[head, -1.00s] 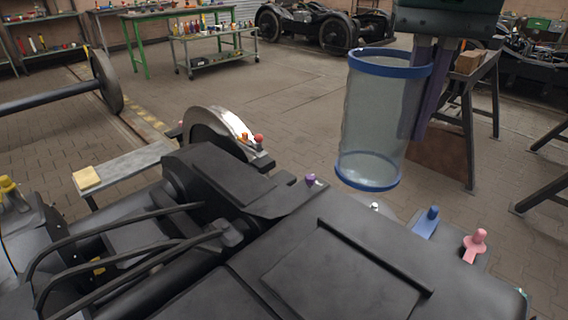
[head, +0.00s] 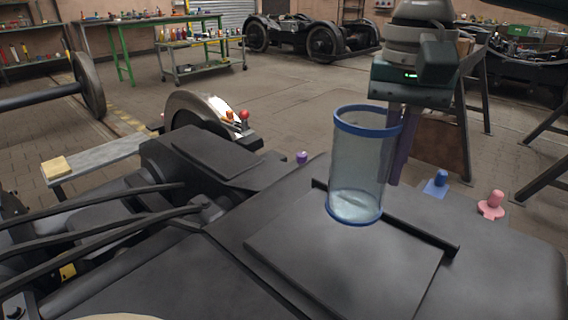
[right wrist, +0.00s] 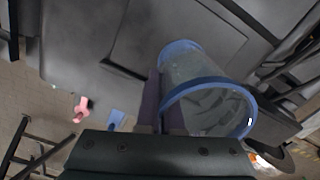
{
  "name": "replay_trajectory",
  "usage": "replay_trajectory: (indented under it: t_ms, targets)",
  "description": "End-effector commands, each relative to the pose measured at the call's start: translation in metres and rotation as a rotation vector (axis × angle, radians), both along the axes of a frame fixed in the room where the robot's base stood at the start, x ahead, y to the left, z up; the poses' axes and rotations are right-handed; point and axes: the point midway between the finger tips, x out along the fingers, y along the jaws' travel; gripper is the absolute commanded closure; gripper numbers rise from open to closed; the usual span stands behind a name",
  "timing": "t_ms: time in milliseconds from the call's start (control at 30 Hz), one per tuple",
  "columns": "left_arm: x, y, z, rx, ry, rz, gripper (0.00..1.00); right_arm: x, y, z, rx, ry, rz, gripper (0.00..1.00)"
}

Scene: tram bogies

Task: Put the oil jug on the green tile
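The oil jug, as I take it, is a clear cylinder (head: 360,165) with blue rims at top and bottom. My right gripper (head: 396,170) is at its right side, its two purple fingers pointing down and close together, and holds it upright. In the right wrist view the jug (right wrist: 205,85) is beside the fingers (right wrist: 160,105); its grip point is hidden. The jug appears in front of a dark flat panel (head: 340,260); I cannot tell its height above it. No green tile shows clearly. My left gripper is not in view.
A blue peg (head: 441,178) on a blue tile and a pink peg (head: 494,200) on a pink tile stand right of the jug. A purple peg (head: 302,158) stands to the left. A dark raised bar (head: 420,232) runs along the panel edge. Black hoses (head: 130,215) cross the left.

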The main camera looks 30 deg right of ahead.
Motion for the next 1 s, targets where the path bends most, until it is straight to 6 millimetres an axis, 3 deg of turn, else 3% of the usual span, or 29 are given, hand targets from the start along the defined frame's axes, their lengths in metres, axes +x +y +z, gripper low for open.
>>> replay_trajectory:
  t_ms: [33, 267, 500, 967, 1000]
  targets:
    - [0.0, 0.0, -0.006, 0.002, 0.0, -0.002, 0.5, 0.0, 0.0, -0.012, 0.001, 0.001, -0.001, 1.0]
    - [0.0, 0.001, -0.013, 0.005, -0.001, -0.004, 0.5, 0.0, 0.0, -0.034, 0.0, 0.0, 0.0, 1.0]
    - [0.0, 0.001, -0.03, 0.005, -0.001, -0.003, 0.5, 0.0, 0.0, -0.076, 0.0, 0.0, 0.0, 1.0]
    - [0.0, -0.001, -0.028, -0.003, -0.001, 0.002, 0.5, 0.0, 0.001, -0.083, 0.001, -0.001, 0.001, 1.0]
    - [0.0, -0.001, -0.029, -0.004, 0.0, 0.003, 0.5, 0.0, 0.0, -0.083, 0.0, -0.001, 0.001, 0.92]
